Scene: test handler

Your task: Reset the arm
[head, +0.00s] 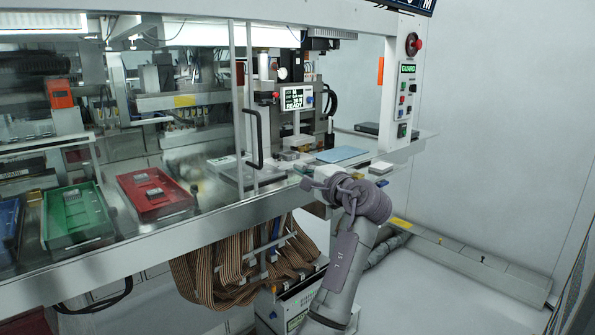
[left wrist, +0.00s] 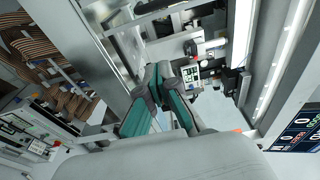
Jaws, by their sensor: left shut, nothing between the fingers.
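My left arm rises from the bottom of the head view in front of the machine's counter. My left gripper (head: 312,185) is at its upper end, near the counter's front edge, partly hidden by my own wrist. In the left wrist view, the left gripper (left wrist: 158,72) shows two dark fingers with teal pads, their tips together and nothing between them. The fingers appear clear of the machine. My right gripper is in neither view.
The test handler's counter holds a red tray (head: 165,208), a green tray (head: 50,222) and a blue tray (head: 8,225) behind glass doors with a black handle (head: 256,140). Striped cables (head: 225,268) hang below. A panel (head: 407,90) has a red button.

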